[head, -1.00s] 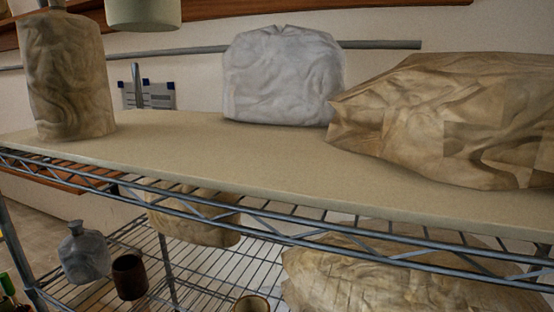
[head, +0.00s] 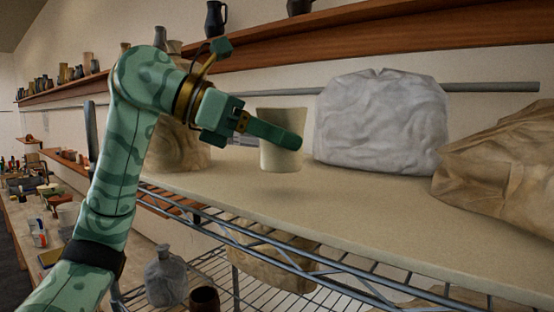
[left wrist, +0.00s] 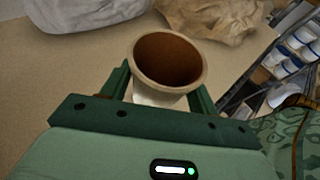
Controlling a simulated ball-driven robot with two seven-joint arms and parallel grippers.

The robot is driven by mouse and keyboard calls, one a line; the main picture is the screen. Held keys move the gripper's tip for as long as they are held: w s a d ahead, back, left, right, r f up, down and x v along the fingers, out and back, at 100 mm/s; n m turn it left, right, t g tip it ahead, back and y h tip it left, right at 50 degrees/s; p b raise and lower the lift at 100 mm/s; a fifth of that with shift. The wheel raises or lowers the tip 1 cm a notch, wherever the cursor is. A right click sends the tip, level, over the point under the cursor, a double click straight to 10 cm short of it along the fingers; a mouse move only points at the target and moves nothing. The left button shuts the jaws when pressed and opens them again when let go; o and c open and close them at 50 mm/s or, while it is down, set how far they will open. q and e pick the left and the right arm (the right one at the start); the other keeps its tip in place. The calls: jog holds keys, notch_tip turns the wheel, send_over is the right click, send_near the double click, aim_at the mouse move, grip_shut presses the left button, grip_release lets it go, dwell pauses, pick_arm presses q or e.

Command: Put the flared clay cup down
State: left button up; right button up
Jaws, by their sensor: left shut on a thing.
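The flared clay cup (head: 281,158) is pale outside and stands upright over the tan shelf board (head: 345,205). My left gripper (head: 272,135) is shut on it, with a green finger across its upper side. In the left wrist view the cup (left wrist: 146,92) shows its round rim and brown inside, between the two green fingers (left wrist: 160,90). I cannot tell whether its base touches the board. My right gripper is in neither view.
A grey-white wrapped bundle (head: 385,120) stands right of the cup, and a brown wrapped bundle (head: 505,170) farther right. A tan wrapped piece (head: 185,150) is behind my arm. The board in front is clear. Wire shelving (head: 270,245) lies below.

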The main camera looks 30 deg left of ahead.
aim_at(274, 157)
pick_arm(q)
jog(key=shift+w+a+f, duration=0.1)
jog(key=shift+w+f, duration=0.05)
jog(key=shift+f, duration=0.8)
jog(key=shift+w+a+f, duration=0.1)
jog(key=shift+w+f, duration=0.05)
jog(key=shift+f, duration=0.75)
jog(key=shift+s+d, duration=0.1)
jog(key=shift+f, duration=0.15)
jog(key=o, duration=1.1)
jog(key=shift+o, duration=0.2)
jog(key=shift+s+r, duration=0.1)
jog(key=shift+r, duration=0.2)
jog(key=b+v, duration=0.1)
jog(key=v, duration=1)
jog(key=shift+s+a+r, duration=0.1)
jog(key=shift+s+a, duration=0.1)
jog(key=shift+a, duration=0.15)
